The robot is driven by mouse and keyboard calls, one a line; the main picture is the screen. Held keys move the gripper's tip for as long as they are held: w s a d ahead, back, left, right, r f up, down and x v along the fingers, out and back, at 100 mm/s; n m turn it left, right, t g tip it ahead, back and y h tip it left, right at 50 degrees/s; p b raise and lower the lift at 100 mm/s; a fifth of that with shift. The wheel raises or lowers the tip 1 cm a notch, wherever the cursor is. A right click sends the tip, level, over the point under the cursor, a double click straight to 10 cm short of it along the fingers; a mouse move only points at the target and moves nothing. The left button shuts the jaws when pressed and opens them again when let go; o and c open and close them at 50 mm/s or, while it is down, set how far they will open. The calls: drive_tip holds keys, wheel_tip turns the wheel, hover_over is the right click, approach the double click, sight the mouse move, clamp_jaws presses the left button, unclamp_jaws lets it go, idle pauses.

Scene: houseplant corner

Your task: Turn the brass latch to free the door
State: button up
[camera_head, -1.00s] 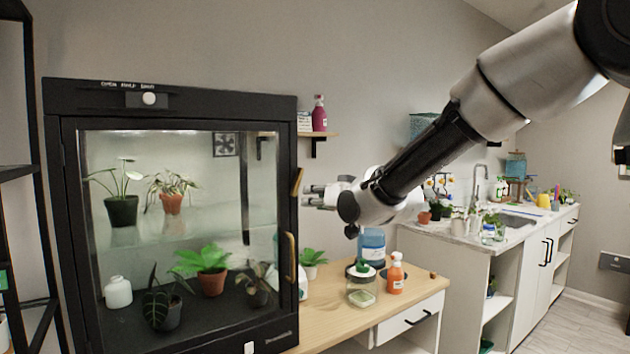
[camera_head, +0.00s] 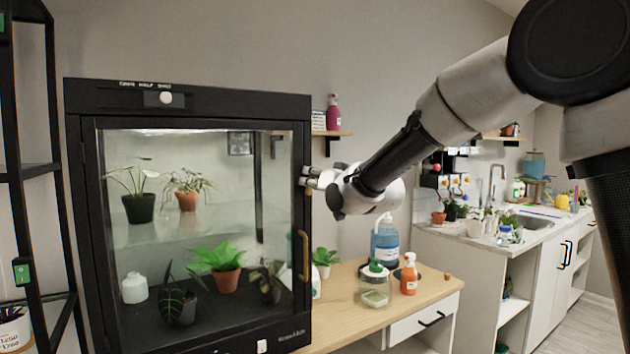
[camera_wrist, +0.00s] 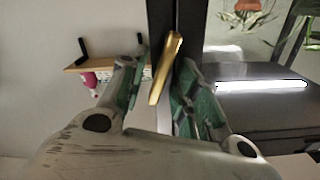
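The brass latch (camera_wrist: 166,68) is a tilted bar on the black cabinet frame, its top leaning right in the wrist view. My gripper (camera_wrist: 159,70) is open, with one green-padded finger on each side of the latch. Gaps show between the latch and both pads. In the head view my gripper (camera_head: 306,178) is at the cabinet's right front edge and hides most of the latch. The glass door (camera_head: 200,230) of the black cabinet looks closed, with a brass handle (camera_head: 304,256) below the latch.
Potted plants stand inside the cabinet. A wooden counter (camera_head: 345,280) below my arm holds a blue bottle (camera_head: 385,245), a glass jar (camera_head: 374,288) and an orange spray bottle (camera_head: 409,275). A wall shelf (camera_head: 332,133) is behind my gripper. A black rack (camera_head: 62,200) stands left.

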clamp_jaws()
drive_tip(key=n, duration=0.4)
drive_tip(key=shift+s+a, duration=0.1)
drive_tip(key=shift+a, duration=0.05)
unclamp_jaws()
idle(0.3)
